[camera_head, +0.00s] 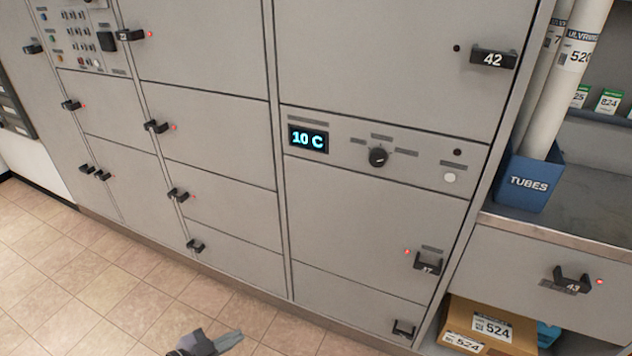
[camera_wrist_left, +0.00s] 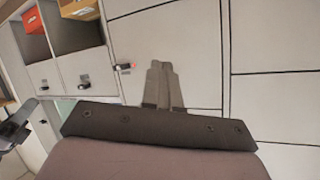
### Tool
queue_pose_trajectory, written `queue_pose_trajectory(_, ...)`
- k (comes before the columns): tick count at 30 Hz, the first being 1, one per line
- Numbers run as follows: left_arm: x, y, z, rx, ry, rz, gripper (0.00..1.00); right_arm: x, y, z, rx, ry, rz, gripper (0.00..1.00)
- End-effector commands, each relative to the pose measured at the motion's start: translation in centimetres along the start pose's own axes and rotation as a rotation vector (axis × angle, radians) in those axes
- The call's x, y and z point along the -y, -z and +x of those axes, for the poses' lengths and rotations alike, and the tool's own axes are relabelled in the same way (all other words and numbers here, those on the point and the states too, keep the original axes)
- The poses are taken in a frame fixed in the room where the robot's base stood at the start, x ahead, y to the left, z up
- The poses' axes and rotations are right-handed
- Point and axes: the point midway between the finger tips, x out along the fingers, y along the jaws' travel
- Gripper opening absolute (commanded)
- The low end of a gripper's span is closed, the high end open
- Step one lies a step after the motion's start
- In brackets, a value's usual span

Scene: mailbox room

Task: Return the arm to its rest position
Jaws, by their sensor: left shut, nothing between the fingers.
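My left gripper (camera_head: 228,341) shows at the bottom edge of the head view, low over the tiled floor and in front of the lockers. In the left wrist view its two grey fingers (camera_wrist_left: 163,86) lie together with nothing between them. It is apart from the locker doors and touches nothing that I can see. Most of the left arm is cut off below the head view. My right gripper does not show in the head view. A dark part at the left edge of the wrist view cannot be made out.
A grey locker wall with black handles (camera_head: 493,57) and a display panel (camera_head: 308,138) reading 10 C stands ahead. At right are a blue TUBES bin (camera_head: 528,182), a counter and a cardboard box (camera_head: 498,322) below drawer 43 (camera_head: 560,270). The tiled floor (camera_head: 80,290) at lower left is clear.

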Motion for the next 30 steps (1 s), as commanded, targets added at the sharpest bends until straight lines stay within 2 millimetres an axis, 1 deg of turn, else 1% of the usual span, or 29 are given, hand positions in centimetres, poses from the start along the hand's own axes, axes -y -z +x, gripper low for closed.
queue_pose_trajectory(1,1.7,-1.6,-1.7,0.039,0.011,0.028,0.00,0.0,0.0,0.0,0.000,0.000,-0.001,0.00)
queue_pose_trajectory(2,2.6,-2.4,-2.6,0.059,0.017,0.042,0.00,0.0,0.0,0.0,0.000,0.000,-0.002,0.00)
queue_pose_trajectory(4,1.1,-2.1,-2.9,0.060,0.040,0.011,0.00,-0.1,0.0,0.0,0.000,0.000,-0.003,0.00)
queue_pose_trajectory(8,-0.1,-1.9,-4.3,0.093,0.108,-0.038,0.00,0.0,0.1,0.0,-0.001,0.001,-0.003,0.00)
queue_pose_trajectory(11,-1.0,-1.8,-5.9,0.130,0.158,-0.077,0.00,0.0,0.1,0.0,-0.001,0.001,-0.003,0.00)
queue_pose_trajectory(14,-1.8,-1.8,-8.1,0.184,0.208,-0.118,0.00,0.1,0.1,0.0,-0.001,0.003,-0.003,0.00)
queue_pose_trajectory(19,-2.7,-1.6,-12.5,0.296,0.274,-0.171,0.00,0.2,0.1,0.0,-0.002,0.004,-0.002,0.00)
queue_pose_trajectory(24,-3.4,-1.3,-16.7,0.401,0.301,-0.200,0.00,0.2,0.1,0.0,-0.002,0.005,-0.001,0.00)
queue_pose_trajectory(28,-3.9,-0.8,-19.6,0.474,0.305,-0.210,0.00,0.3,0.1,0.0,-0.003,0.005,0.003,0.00)
queue_pose_trajectory(29,-4.1,-0.7,-19.6,0.476,0.310,-0.227,0.00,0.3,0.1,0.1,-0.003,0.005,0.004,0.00)
queue_pose_trajectory(30,-4.6,-0.4,-18.8,0.457,0.323,-0.266,0.00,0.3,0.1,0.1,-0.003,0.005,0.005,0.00)
